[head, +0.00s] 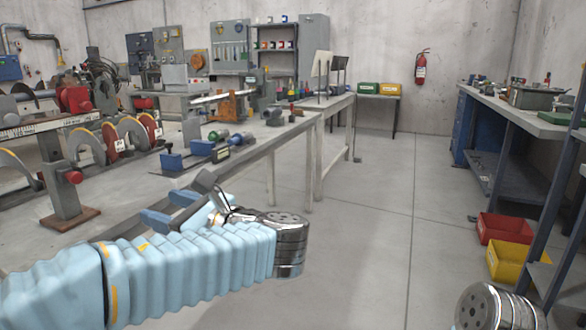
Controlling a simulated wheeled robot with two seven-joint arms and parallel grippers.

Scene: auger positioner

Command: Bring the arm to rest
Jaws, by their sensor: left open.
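My left arm (190,265), in a light blue ribbed sleeve, comes in from the left and ends in a shiny metal wrist joint. Its gripper (168,208) is folded back behind the forearm, pointing left, near the front edge of the workbench. Its two blue-grey fingers are apart with nothing seen between them. The forearm hides part of the gripper. Of my right arm only a metal joint (492,308) shows at the bottom right; its gripper is out of view.
The workbench (235,165) at left carries an auger (88,145) on stands with red knobs, and blue clamp-like tools (172,161). A right bench (500,108) stands beyond red (504,228) and yellow (508,262) bins. The middle floor (370,230) is clear.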

